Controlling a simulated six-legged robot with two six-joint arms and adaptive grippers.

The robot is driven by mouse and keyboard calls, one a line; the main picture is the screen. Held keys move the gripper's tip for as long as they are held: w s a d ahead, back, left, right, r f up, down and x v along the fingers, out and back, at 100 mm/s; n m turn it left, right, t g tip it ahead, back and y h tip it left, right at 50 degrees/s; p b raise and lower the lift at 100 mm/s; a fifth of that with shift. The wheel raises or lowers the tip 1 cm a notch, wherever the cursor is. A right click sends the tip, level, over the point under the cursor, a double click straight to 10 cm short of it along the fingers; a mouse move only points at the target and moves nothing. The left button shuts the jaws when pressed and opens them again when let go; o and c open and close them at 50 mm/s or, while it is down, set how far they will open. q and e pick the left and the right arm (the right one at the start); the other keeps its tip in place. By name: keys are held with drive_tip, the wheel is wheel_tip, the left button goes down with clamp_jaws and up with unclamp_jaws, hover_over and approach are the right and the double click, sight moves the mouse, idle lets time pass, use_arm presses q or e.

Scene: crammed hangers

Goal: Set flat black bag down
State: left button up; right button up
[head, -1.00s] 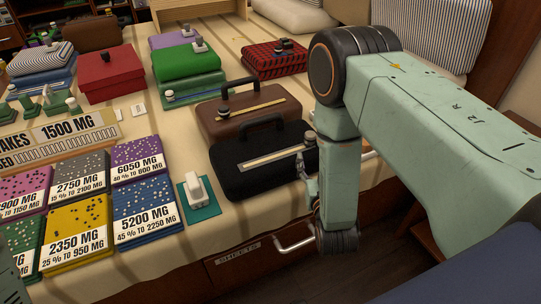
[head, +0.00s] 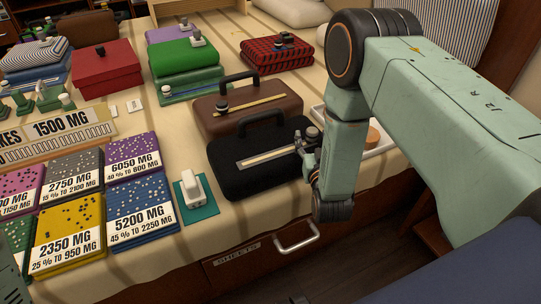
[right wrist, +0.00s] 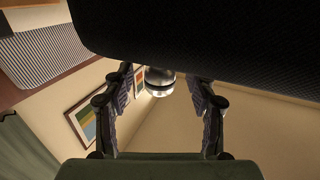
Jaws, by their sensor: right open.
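The black bag (head: 262,172) rests on the cream-covered bed near its front edge, its handle (head: 260,124) toward the brown bag (head: 247,108) behind it. A pale strip runs along its top. A metal knob (head: 312,132) shows at its right end. My right gripper (head: 308,153) is at that end of the bag, with its fingers partly hidden by the wrist. In the right wrist view the fingers (right wrist: 160,92) are apart, with the metal knob (right wrist: 159,80) between them and the dark bag (right wrist: 220,40) across the top. Whether they touch the knob is unclear. My left gripper is not visible.
A white tray (head: 384,141) is partly behind my right arm. A white switch on a teal base (head: 196,190) stands left of the black bag, beside several labelled colour blocks (head: 143,212). A drawer handle (head: 297,238) juts out below the bed edge.

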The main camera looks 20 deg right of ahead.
drive_tip(key=shift+x, duration=1)
clamp_jaws()
drive_tip(key=shift+r, duration=0.1)
